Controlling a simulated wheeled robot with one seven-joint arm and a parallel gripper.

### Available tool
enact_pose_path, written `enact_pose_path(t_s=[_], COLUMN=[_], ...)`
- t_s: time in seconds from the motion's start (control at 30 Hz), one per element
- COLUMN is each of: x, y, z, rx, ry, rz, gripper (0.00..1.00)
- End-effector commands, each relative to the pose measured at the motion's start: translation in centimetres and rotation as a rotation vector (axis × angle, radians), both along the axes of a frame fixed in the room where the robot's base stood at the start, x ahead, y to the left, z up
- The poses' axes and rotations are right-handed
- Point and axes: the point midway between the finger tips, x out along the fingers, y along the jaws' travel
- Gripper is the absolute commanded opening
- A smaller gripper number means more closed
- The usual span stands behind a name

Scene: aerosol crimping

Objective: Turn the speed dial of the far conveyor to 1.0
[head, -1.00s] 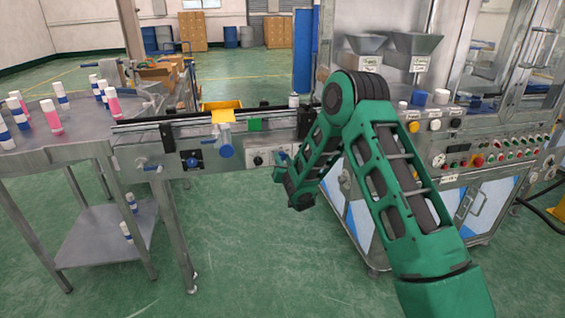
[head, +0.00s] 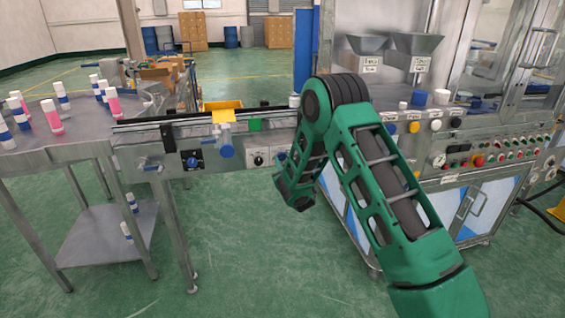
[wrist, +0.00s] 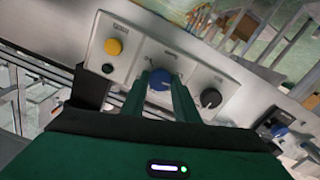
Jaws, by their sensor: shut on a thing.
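In the wrist view, a blue dial (wrist: 159,79) sits on a pale metal control panel (wrist: 186,66). The two green fingers of my gripper (wrist: 160,90) are shut on this dial, one on each side. The fingers partly cover it, and I cannot read its scale or setting. The same panel carries a black knob (wrist: 211,98), a yellow button (wrist: 113,47) and a small dark button (wrist: 108,68). In the head view, the black knob (head: 258,160) shows on the conveyor's (head: 170,139) front. There my arm hides the gripper and the held dial.
Another blue dial (head: 192,161) is on a separate panel further left. A table (head: 75,152) with several pink and blue-white bottles stands at the left. A machine with hoppers (head: 415,45) and several buttons stands at the right. Green floor lies open in front.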

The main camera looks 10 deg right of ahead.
Motion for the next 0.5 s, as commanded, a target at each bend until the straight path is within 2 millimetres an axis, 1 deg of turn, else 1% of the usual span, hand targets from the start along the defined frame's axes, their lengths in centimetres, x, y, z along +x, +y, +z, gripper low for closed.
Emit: enact_pose_path(t_s=[0.2, 0.5], x=[-0.05, -0.05], y=[-0.11, -0.1], z=[-0.21, -0.23], rx=[-0.186, -0.366], ry=[0.004, 0.005], rz=[-0.002, -0.002], gripper=[0.05, 0.05])
